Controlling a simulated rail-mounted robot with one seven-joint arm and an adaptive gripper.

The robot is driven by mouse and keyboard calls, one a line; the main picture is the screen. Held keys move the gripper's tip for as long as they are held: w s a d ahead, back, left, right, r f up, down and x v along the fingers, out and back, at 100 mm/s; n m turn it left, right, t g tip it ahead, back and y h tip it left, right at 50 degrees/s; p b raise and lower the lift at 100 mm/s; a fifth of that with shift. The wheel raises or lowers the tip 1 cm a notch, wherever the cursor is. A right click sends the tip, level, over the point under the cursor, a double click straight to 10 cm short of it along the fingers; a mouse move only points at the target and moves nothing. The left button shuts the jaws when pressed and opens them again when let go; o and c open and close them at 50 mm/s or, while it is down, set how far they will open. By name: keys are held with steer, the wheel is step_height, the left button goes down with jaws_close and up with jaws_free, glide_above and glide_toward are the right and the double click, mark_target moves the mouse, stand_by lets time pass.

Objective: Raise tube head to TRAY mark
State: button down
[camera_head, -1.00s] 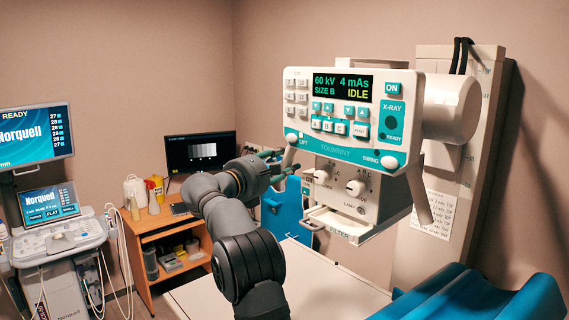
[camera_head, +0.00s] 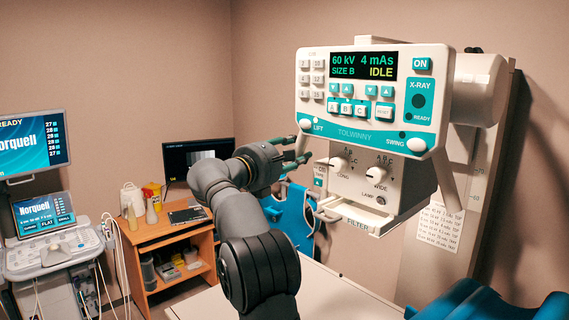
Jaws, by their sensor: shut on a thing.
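The white and teal tube head (camera_head: 370,100) hangs at the centre right, its display reading 60 kV, 4 mAs, SIZE B, IDLE. A white ball-ended LIFT handle (camera_head: 305,125) is at its lower left and a SWING handle (camera_head: 420,146) at its lower right. My gripper (camera_head: 298,150) is at the left side of the head, shut on the LIFT handle just below its white ball. The finger contact is small and partly hidden. The wall column (camera_head: 490,180) stands behind the head. I cannot read a TRAY mark on it.
The collimator with knobs and a FILTER slot (camera_head: 352,222) sits below the head. A pale table (camera_head: 340,295) and blue padded support (camera_head: 490,304) lie beneath. A wooden cart (camera_head: 170,238) and an ultrasound unit (camera_head: 50,250) stand at the left.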

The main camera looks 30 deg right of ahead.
mark_target(298, 139)
step_height(298, 139, up, 3)
steer(key=shift+s+d+f+p, duration=0.1)
steer(key=shift+s+d+p, duration=0.05)
steer(key=shift+p, duration=0.15)
steer(key=shift+w+a, duration=0.3)
steer(key=shift+a, duration=0.05)
steer(key=shift+s+d, duration=0.15)
steer(key=shift+d, duration=0.05)
steer(key=c, duration=1.6)
jaws_free()
steer(key=shift+o, duration=0.6)
steer(key=shift+a, duration=0.15)
steer(key=shift+s, duration=0.1)
